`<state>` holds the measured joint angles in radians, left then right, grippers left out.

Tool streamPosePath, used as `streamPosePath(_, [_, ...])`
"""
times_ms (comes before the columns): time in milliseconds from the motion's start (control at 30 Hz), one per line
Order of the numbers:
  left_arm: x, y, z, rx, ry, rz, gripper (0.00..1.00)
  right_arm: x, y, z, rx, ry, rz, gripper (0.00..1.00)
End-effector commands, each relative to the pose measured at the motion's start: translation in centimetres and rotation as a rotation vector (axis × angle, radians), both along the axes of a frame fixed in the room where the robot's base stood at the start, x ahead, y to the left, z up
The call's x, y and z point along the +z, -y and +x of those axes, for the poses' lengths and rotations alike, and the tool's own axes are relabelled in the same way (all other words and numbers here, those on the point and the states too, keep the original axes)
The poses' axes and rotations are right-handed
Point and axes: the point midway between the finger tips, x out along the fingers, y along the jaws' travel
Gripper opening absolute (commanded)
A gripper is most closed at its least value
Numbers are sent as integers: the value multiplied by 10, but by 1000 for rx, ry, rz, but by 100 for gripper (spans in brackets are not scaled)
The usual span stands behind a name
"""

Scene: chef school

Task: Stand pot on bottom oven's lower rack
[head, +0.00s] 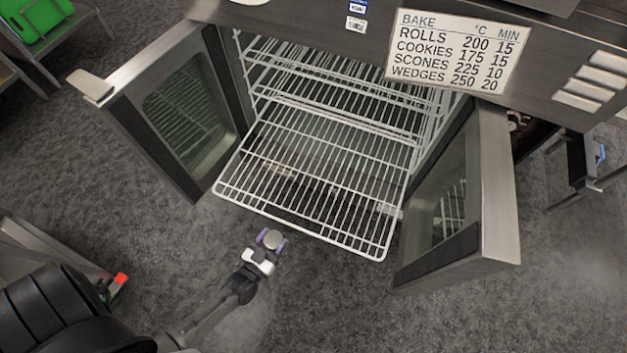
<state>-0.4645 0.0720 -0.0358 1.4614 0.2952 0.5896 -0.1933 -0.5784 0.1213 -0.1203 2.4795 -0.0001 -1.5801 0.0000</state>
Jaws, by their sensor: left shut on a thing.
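My left gripper (272,244) has purple fingertips. It is shut on a small round grey thing, apparently the pot (270,238), seen from above. It holds the pot just in front of the lower rack's front edge, left of its middle; its height against the rack is hard to judge. The oven stands open. Its lower rack (310,190), a white wire shelf, sticks out between the doors and is empty. An upper rack (345,92) sits further in. My right gripper is not in view.
The left door (188,115) and right door (450,215) stand open beside the rack. A baking sign (455,50) is on the oven front above. A shelf with a green thing (35,18) is at top left. Grey floor in front is mostly clear.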

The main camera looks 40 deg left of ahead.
Motion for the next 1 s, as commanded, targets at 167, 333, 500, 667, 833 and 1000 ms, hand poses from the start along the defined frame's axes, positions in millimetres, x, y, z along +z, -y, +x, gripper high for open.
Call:
streamPosePath(167, [-14, -6, -4, 13, 3, 5, 32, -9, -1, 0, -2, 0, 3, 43])
streamPosePath(333, [-17, -11, 30, 15, 6, 6, 32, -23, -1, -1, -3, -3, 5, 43])
streamPosePath(500, [-17, -15, 71, 14, 5, 6, 32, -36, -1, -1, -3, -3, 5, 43])
streamPosePath(667, [-16, -19, 100, 15, 3, 5, 32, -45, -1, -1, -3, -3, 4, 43])
streamPosePath(833, [-15, -21, 117, 15, 2, 6, 32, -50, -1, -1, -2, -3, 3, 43])
streamPosePath(1000, [-14, -21, 122, 14, 0, 6, 32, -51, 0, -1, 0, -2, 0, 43])
